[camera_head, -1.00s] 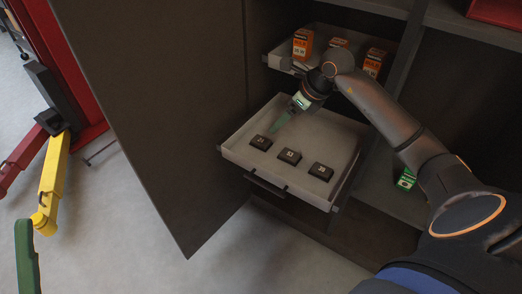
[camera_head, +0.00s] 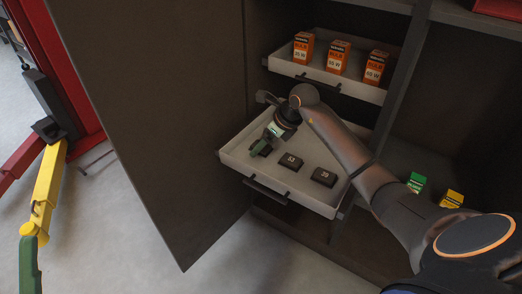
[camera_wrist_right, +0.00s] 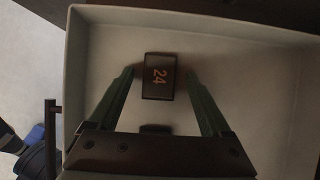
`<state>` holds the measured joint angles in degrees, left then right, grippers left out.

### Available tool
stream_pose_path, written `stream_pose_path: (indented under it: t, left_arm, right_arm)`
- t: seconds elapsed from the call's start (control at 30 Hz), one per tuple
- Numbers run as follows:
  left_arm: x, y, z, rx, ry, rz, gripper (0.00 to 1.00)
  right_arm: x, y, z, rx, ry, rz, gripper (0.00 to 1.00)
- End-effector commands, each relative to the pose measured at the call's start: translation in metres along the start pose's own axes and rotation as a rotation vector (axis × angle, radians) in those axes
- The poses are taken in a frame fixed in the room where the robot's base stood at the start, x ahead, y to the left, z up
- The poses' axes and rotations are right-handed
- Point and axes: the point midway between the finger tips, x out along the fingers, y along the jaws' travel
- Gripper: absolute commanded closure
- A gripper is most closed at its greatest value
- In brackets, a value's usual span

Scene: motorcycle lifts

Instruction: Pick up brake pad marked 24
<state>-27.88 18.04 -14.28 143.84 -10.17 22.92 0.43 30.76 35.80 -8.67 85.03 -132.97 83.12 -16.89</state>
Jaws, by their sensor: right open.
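The brake pad marked 24 (camera_wrist_right: 159,76) is a small dark block with orange digits, lying flat in the open drawer (camera_head: 236,158). My right gripper (camera_head: 259,147) reaches down into the drawer over the leftmost pad and mostly hides it in the head view. In the right wrist view the open green fingers of that gripper (camera_wrist_right: 158,72) stand on either side of the pad, with a gap at each side. Two other dark pads, a middle one (camera_head: 291,162) and a right one (camera_head: 323,177), lie to its right. My left gripper is out of view.
An upper drawer with several orange boxes (camera_head: 338,56) stands above the open drawer. A large grey cabinet door (camera_head: 150,110) stands open at left. Green (camera_head: 416,182) and yellow (camera_head: 452,198) boxes sit in the compartment at right.

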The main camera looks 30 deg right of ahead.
Motion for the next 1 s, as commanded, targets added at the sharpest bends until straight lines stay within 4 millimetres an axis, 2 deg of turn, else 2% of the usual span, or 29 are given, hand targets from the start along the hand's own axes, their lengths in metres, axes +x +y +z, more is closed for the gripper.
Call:
stream_pose_path:
  t: [0.17,0.87,1.0]
  left_arm:
    - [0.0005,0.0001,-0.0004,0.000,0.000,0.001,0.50]
    - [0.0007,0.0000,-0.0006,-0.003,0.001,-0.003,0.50]
    - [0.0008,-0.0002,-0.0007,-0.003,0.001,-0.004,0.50]
  right_arm:
    - [-0.0008,-0.0001,0.0005,0.000,-0.001,0.000,0.20]
    - [-0.0008,0.0001,0.0000,0.001,0.000,0.001,0.98]
    - [-0.0011,0.0000,0.0004,0.001,-0.001,0.000,1.00]
